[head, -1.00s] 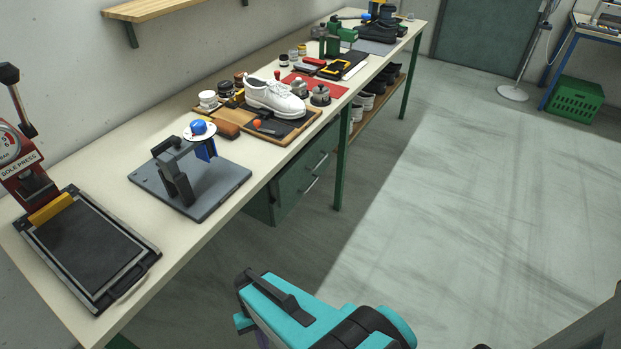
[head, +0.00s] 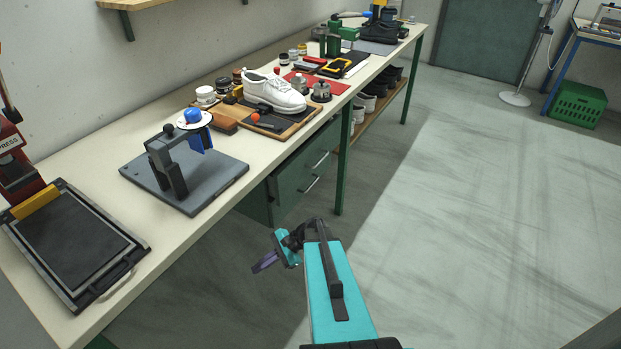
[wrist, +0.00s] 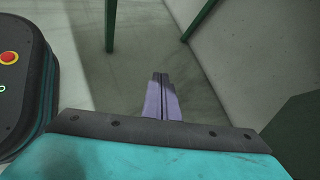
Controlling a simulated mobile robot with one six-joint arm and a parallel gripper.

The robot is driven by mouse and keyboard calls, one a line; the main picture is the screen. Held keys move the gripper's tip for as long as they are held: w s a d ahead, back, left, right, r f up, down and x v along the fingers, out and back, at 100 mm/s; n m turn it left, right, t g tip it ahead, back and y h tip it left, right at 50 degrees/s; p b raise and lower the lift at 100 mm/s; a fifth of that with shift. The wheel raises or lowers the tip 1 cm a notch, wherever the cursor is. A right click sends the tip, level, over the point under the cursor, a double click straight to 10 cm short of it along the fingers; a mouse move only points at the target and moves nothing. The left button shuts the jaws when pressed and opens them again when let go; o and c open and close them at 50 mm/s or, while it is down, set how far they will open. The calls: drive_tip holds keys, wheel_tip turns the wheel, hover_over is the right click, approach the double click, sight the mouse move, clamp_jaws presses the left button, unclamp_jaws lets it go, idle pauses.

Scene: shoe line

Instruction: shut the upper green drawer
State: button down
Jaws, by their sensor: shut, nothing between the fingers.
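The green drawer unit (head: 257,207) hangs under the workbench. Its upper green drawer (head: 302,170) has a pale bar handle high on its front, and a second bar handle shows below. How far the upper drawer stands out is hard to tell from here. My gripper (head: 263,263) is in front of the bench, left of and nearer than the drawers, apart from them. Its purple fingers are together and empty in the wrist view (wrist: 161,95). A dark green surface (wrist: 295,138) at the right of the wrist view may be part of the unit.
The workbench top (head: 95,165) carries a sole press pad (head: 75,245), a grey stand (head: 185,180) and a white shoe (head: 273,92). A green bench leg (head: 343,165) stands just right of the drawers. The floor (head: 480,230) to the right is clear.

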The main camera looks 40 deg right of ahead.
sight(302, 169)
drive_tip(key=w+d+r+m+t+h+b, duration=0.15)
drive_tip(key=d+r+m+t, duration=0.25)
drive_tip(key=d, duration=0.7)
drive_tip(key=w+d+r+m+t+b, duration=0.1)
drive_tip(key=d+r+m+t+b, duration=0.2)
drive_tip(key=d, duration=0.7)
drive_tip(key=s+d+r+m+t+h+b, duration=0.1)
drive_tip(key=s+d+r+m+t, duration=0.1)
drive_tip(key=d, duration=0.6)
drive_tip(key=s+d+r+m+t+h+b, duration=0.1)
drive_tip(key=s+d+r+m+t+h, duration=0.1)
drive_tip(key=d+r, duration=0.5)
drive_tip(key=s+m+t, duration=0.1)
drive_tip(key=s+m, duration=0.1)
drive_tip(key=shift+s+d+r, duration=0.3)
drive_tip(key=shift+s+d, duration=0.05)
drive_tip(key=shift+d, duration=0.05)
drive_tip(key=shift+w, duration=0.1)
drive_tip(key=x, duration=1.3)
drive_tip(key=shift+w+r+p, duration=0.1)
drive_tip(key=shift+w+p, duration=0.3)
drive_tip(key=shift+w, duration=0.05)
drive_tip(key=x, duration=0.4)
drive_tip(key=shift+w, duration=0.25)
drive_tip(key=shift+w+a+r, duration=0.1)
drive_tip(key=shift+w+r, duration=0.1)
drive_tip(key=shift+w, duration=0.1)
